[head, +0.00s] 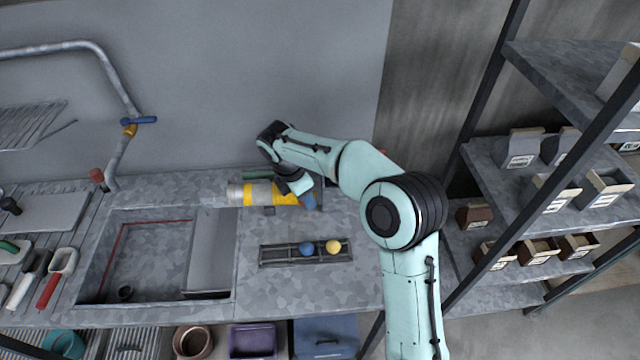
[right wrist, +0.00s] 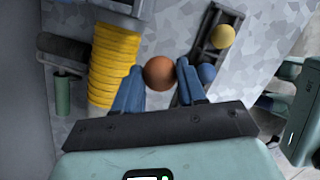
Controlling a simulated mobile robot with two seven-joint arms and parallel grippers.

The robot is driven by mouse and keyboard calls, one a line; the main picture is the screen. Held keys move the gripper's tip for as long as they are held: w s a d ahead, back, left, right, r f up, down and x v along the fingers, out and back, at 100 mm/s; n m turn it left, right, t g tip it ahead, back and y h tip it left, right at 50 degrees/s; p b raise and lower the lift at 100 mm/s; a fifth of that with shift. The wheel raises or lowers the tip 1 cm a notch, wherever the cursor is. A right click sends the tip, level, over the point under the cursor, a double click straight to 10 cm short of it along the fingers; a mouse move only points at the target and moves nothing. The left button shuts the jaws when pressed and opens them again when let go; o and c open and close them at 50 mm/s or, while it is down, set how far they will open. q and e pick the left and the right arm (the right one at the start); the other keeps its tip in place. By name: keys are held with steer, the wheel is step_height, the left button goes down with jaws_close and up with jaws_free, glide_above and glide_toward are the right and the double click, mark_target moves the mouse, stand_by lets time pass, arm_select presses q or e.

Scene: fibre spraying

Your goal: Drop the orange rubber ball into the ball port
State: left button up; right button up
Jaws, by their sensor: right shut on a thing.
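My right gripper (head: 309,201) is over the counter, at the right end of a silver and yellow cylinder (head: 236,194). In the right wrist view its two blue fingers (right wrist: 160,76) are shut on the orange rubber ball (right wrist: 158,71), held between the fingertips. The ball is hidden in the head view. The yellow ribbed part (right wrist: 112,62) of the cylinder shows just left of the fingers in the right wrist view. I cannot make out an opening that is clearly the ball port. My left gripper is not in view.
A dark rack (head: 275,256) on the counter holds a blue ball (head: 306,249) and a yellow ball (head: 333,246). A sink (head: 150,250) lies to the left, below a bent pipe (head: 100,60). Shelves with small bins (head: 560,195) stand at the right.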

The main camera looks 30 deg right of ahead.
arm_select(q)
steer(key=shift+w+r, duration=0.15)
arm_select(e)
steer(key=w+d+r+n+t, duration=0.1)
steer(key=w+d+n+t, duration=0.1)
steer(key=d+n, duration=0.4)
steer(key=shift+d+r+n+h, duration=0.3)
steer(key=shift+d+n, duration=0.1)
steer(key=shift+d, duration=2)
steer(key=o, duration=1.1)
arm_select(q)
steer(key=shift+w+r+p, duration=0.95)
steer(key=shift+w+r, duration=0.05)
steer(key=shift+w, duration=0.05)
arm_select(e)
steer(key=v, duration=1.3)
steer(key=shift+r, duration=0.15)
